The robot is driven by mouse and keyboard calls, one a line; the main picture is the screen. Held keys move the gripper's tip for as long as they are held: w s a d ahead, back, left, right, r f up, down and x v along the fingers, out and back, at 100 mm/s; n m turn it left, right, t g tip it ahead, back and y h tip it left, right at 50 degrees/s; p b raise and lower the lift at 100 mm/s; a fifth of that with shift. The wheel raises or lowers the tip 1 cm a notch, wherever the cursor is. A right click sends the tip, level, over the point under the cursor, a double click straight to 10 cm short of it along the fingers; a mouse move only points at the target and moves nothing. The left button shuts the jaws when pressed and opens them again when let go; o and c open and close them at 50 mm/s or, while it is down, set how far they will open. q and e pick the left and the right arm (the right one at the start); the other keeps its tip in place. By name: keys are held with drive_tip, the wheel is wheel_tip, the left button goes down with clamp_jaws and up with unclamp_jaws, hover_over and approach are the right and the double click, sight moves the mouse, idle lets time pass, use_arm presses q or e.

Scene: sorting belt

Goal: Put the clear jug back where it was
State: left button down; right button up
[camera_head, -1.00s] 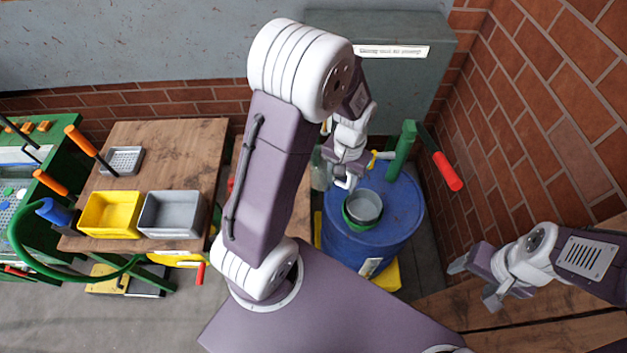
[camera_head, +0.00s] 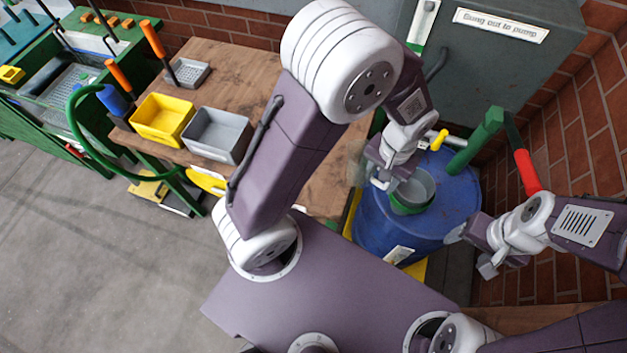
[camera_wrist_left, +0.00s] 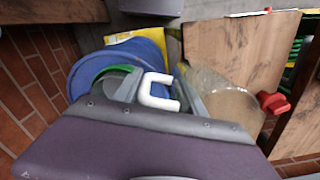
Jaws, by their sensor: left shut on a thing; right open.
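The clear jug (camera_wrist_left: 225,105) shows in the left wrist view as a see-through, rounded vessel just right of my left gripper's fingers. In the head view the clear jug (camera_head: 356,162) is a faint shape left of the gripper, partly hidden by my arm. My left gripper (camera_head: 386,180) is shut on the jug, beside the rim of the blue drum (camera_head: 372,222). My right gripper (camera_head: 472,252) is open and empty, right of the drum.
A grey bowl in a green ring (camera_head: 412,205) sits on the drum, close to my left gripper. A green pump post (camera_head: 475,143) with a red-handled lever (camera_head: 527,170) rises behind. A wooden table (camera_head: 240,75) left holds a yellow bin (camera_head: 162,118) and a grey bin (camera_head: 216,134).

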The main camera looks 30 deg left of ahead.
use_arm(q)
drive_tip(key=shift+s+d+f, duration=0.25)
drive_tip(key=shift+d, duration=0.25)
drive_tip(key=a+f, duration=0.2)
drive_tip(key=a, duration=0.2)
drive_tip(key=w+a+f, duration=0.1)
drive_tip(key=a+f, duration=0.1)
drive_tip(key=a, duration=0.2)
drive_tip(key=a+f, duration=0.3)
drive_tip(key=shift+w+a, duration=0.3)
drive_tip(key=shift+a, duration=0.1)
wheel_tip(320, 180, down, 3)
drive_tip(key=shift+s+f, duration=0.1)
drive_tip(key=shift+f, duration=0.4)
drive_tip(key=shift+f+b, duration=0.15)
drive_tip(key=shift+b, duration=0.25)
drive_tip(key=c, duration=0.7)
unclamp_jaws()
drive_tip(key=shift+o, duration=0.2)
